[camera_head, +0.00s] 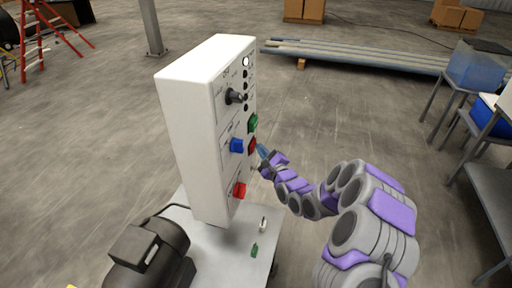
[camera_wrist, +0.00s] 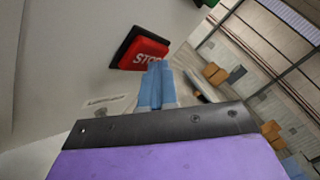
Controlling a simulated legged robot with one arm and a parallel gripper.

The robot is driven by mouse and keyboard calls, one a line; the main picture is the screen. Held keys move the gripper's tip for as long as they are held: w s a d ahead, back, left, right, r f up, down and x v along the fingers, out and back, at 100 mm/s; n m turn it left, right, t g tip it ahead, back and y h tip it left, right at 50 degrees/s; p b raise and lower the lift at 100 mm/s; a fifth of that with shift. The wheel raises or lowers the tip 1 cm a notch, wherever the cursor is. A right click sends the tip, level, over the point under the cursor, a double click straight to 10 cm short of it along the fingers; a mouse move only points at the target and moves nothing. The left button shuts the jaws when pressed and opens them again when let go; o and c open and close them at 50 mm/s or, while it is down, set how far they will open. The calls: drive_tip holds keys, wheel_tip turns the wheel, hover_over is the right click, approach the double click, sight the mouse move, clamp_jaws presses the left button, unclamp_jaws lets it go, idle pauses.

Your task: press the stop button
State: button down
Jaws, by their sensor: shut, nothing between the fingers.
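The stop button (camera_wrist: 143,53) is a red square button with white "STO…" lettering in a black surround, seen in the wrist view. In the head view a red button (camera_head: 252,145) below a green one sits on the right edge of the white control box (camera_head: 190,130). My gripper (camera_wrist: 157,66) is shut and empty. Its blue fingertips overlap the lower right part of the stop button in the wrist view and hide the end of the lettering. My gripper also shows in the head view (camera_head: 262,152), close beside that red button. I cannot tell whether the tips touch it.
The box face also carries a black knob (camera_head: 235,97), a blue button (camera_head: 237,146), a green button (camera_head: 253,122) and a lower red button (camera_head: 239,190). A dark motor (camera_head: 150,255) sits on the base plate.

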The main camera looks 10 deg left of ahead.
drive_tip(key=shift+s+d, duration=0.2)
drive_tip(key=shift+d, duration=0.65)
drive_tip(key=shift+s+d+p, duration=0.25)
drive_tip(key=shift+d+p, duration=0.15)
drive_tip(key=shift+d, duration=0.85)
drive_tip(key=shift+s+d+p, duration=0.2)
drive_tip(key=shift+d+p, duration=0.15)
drive_tip(key=shift+d, duration=0.9)
